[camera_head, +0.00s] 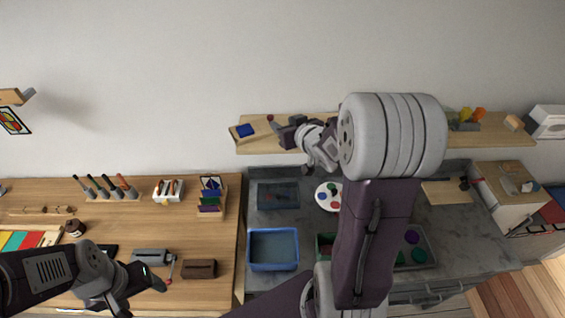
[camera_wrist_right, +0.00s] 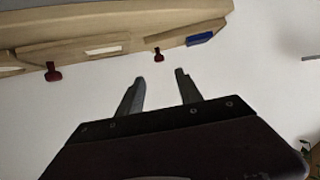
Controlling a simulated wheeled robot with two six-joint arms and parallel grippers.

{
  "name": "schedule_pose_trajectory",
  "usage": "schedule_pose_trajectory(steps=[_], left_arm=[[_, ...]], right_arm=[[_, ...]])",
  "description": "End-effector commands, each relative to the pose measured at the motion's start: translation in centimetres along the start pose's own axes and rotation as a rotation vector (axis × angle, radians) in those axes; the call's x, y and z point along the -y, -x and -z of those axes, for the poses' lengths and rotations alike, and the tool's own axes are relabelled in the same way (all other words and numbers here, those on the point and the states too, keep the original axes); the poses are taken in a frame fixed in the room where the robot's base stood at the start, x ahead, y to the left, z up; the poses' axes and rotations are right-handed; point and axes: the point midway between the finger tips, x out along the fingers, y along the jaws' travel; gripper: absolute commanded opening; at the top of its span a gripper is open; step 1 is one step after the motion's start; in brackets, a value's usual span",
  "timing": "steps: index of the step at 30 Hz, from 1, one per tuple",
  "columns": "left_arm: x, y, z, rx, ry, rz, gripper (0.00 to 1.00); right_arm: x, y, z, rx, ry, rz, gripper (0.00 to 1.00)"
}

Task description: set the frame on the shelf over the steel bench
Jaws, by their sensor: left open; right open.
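The wooden shelf (camera_head: 440,141) runs along the wall above the steel bench (camera_head: 458,222). A small dark-blue rectangular piece (camera_head: 245,131), possibly the frame, lies at the shelf's left end; I cannot tell its kind for sure. In the right wrist view a blue piece (camera_wrist_right: 200,38) sits at the edge of the shelf (camera_wrist_right: 125,22). My right gripper (camera_head: 283,133) is by the left part of the shelf, just right of the blue piece. Its fingers (camera_wrist_right: 157,92) are open and empty, apart from the shelf. My left gripper (camera_head: 160,280) is open and empty over the wooden table.
The wooden table (camera_head: 110,236) holds brushes, a rack (camera_head: 210,204) of coloured cards and dark blocks. A blue tray (camera_head: 273,249) and a paint palette (camera_head: 328,197) are on the bench. A white box (camera_head: 547,121) stands right of the shelf. My right arm hides the shelf's middle.

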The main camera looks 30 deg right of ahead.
Motion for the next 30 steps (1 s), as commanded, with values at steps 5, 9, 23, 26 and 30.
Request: schedule_pose_trajectory(steps=[5, 9, 23, 26, 30], left_arm=[[0.0, 0.0, 0.0, 0.000, 0.000, 0.000, 0.70], [0.0, 0.0, 0.0, 0.000, 0.000, 0.000, 0.70], [0.0, 0.0, 0.0, 0.000, 0.000, 0.000, 0.70], [0.0, -1.0, -0.1, 0.000, 0.000, 0.000, 0.70], [0.1, -5.2, -0.5, 0.000, 0.000, 0.000, 0.70]], right_arm=[[2.2, 0.9, -6.1, 0.258, 0.007, -0.057, 0.42], [6.6, 6.1, -15.2, 0.664, 0.017, -0.059, 0.42], [11.7, 15.1, -22.2, 1.076, 0.028, 0.031, 0.42], [11.7, 14.7, -23.2, 1.076, 0.028, 0.031, 0.42], [11.6, 13.0, -27.1, 1.075, 0.028, 0.030, 0.42]])
